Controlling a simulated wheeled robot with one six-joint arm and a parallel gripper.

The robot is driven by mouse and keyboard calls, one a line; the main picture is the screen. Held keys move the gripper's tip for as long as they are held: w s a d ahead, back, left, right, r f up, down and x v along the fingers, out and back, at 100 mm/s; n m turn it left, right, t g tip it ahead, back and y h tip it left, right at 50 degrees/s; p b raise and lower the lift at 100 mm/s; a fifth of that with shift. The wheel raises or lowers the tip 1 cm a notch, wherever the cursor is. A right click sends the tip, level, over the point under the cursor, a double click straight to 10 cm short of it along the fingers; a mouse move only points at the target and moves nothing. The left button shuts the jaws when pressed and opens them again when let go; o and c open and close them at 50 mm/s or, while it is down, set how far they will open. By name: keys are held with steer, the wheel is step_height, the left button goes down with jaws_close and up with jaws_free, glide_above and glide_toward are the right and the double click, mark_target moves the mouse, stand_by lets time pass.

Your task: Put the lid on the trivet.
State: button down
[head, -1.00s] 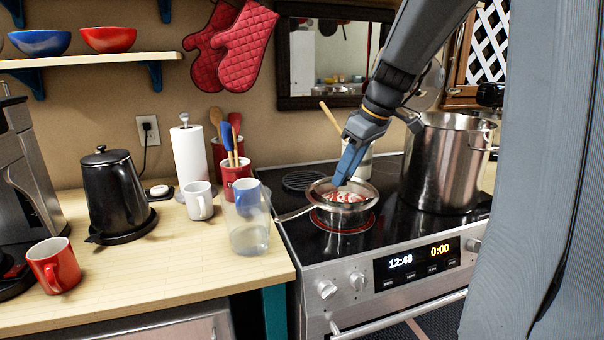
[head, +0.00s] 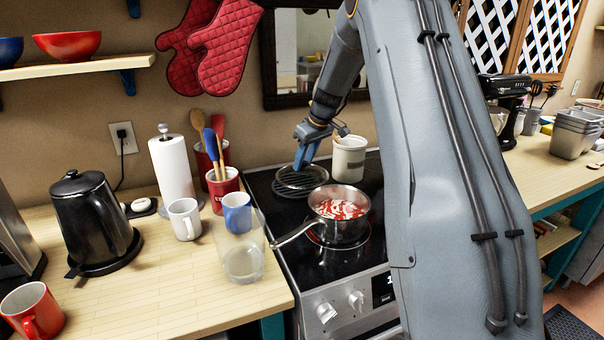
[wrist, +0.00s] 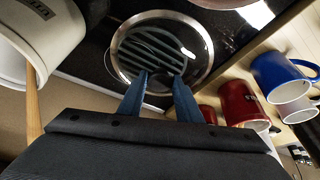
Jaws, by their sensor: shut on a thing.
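The lid (head: 318,181) is clear glass with a metal rim. My gripper (head: 304,163) is shut on its top at the back left of the stove. The knob is mostly hidden between the fingers. The dark slatted trivet (wrist: 150,42) shows through the glass, roughly centred under the lid. In the head view the trivet (head: 284,191) is partly covered by it. I cannot tell whether lid and trivet touch.
An uncovered saucepan (head: 340,232) with red and white food sits in front, its handle pointing left. A white crock (head: 349,160) stands close at right.

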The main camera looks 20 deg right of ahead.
mark_target(306, 170)
steer(key=shift+f+p, duration=0.85)
steer(key=shift+f, duration=1.8)
steer(key=shift+f, duration=0.15)
steer(key=c, duration=1.3)
jaws_free()
steer(key=shift+r, duration=0.2)
steer(key=b+v, duration=0.4)
steer(key=v, duration=0.8)
steer(key=shift+s+d+f, duration=0.1)
steer(key=shift+s, duration=0.1)
